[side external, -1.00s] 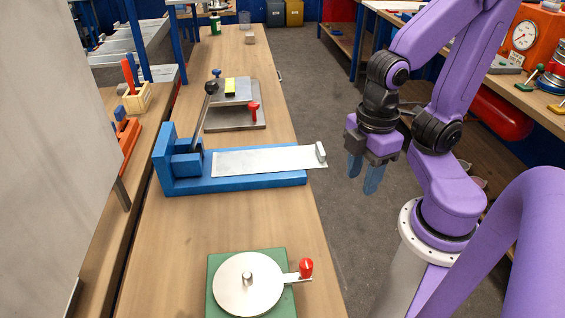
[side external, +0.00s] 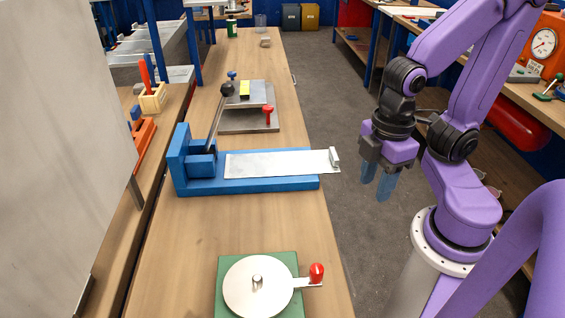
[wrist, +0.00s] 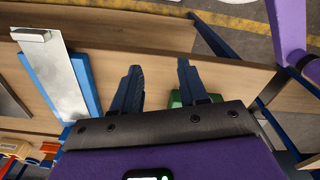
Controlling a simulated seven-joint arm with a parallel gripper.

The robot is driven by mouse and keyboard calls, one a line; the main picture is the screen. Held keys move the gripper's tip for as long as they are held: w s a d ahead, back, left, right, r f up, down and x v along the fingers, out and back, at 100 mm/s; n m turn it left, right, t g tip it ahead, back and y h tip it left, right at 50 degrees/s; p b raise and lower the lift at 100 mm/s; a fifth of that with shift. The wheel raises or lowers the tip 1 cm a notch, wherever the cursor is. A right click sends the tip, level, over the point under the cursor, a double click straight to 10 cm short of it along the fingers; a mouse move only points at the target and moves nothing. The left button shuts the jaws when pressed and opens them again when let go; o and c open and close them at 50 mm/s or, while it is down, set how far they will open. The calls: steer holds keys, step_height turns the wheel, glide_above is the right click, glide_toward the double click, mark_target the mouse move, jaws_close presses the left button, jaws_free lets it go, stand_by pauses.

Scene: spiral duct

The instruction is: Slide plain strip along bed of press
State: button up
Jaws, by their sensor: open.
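The plain strip (side external: 280,163) is a flat silver plate lying on the bed of the blue press (side external: 250,187) in the side external view. Its right end carries a small upright pale block (side external: 335,158) and overhangs the bed's right end. Its left end is short of the press's blue upright block (side external: 195,160). My gripper (side external: 376,191) is open and empty, right of the strip's block and apart from it, beyond the bench edge. In the wrist view, the strip (wrist: 62,80) lies left of my gripper's two spread fingers (wrist: 158,66).
A black-knobbed lever (side external: 218,115) rises from the press. Behind it is a grey plate (side external: 240,122) with a red knob. In front, a round disc (side external: 257,288) with a red handle sits on a green base. Bare bench lies between disc and press.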

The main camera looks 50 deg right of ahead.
steer(key=shift+c, duration=0.2)
steer(key=c, duration=0.6)
steer(key=shift+w+d+f+m, duration=0.15)
steer(key=shift+w+m, duration=0.05)
steer(key=shift+m, duration=0.1)
jaws_close()
steer(key=w+d+f+m+g+y, duration=0.35)
steer(key=d+m, duration=0.35)
steer(key=m, duration=0.3)
steer(key=w+d+f+m+g+y, duration=0.35)
steer(key=w+d+m, duration=0.2)
steer(key=m, duration=0.35)
steer(key=s+d+f+m+t+y, duration=0.1)
steer(key=d+f+m+t+y, duration=0.15)
steer(key=d+m+t, duration=0.65)
steer(key=s+d+f+m+t+y, duration=0.2)
steer(key=d+m+t+y, duration=0.1)
steer(key=d+m+t, duration=0.65)
steer(key=w+a+m, duration=0.1)
steer(key=w+a, duration=0.8)
steer(key=a, duration=0.2)
steer(key=shift+w+a+t, duration=0.4)
steer(key=shift+t, duration=0.05)
